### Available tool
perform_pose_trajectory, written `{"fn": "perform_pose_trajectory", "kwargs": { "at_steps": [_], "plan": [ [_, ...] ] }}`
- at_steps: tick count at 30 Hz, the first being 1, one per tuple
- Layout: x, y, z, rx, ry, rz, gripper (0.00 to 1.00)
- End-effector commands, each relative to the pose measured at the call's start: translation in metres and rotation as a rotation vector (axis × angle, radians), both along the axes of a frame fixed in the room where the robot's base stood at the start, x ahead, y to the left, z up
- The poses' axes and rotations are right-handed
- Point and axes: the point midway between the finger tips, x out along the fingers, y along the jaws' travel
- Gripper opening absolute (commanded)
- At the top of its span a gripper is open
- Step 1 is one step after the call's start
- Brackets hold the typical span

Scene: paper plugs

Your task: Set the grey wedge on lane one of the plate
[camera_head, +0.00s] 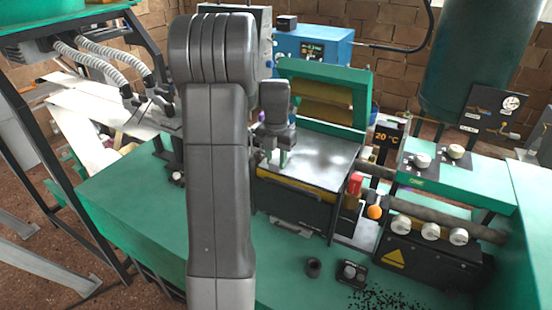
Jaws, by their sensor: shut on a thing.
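My gripper (276,157) is at the left part of a shiny metal plate (335,158), pointing down, close to its left edge. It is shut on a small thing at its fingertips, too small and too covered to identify. A small greenish piece shows by the fingers. I cannot make out the grey wedge for certain anywhere, and lane marks on the plate are not readable. My arm hides what lies left of the plate. Whether the held thing touches the plate cannot be told.
A raised green lid (330,92) stands behind the plate. Right of the plate are a red-topped part (355,183), an orange ball (375,212) and a roller unit (430,245).

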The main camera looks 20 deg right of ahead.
Motion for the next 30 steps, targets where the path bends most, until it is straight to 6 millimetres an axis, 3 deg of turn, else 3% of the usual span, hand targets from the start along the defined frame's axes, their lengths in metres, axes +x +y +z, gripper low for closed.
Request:
{"fn": "perform_pose_trajectory", "kwargs": {
  "at_steps": [3,4,7,19,30],
  "plan": [
    [0.0,0.0,-0.003,0.0,0.0,0.0,0.05],
    [0.0,0.0,-0.003,0.0,0.0,0.0,0.33],
    [0.0,0.0,-0.003,0.0,0.0,0.0,0.52],
    [0.0,0.0,0.006,0.0,-0.001,0.0,0.53],
    [0.001,0.0,0.079,-0.002,-0.004,0.0,0.53]
  ]
}}
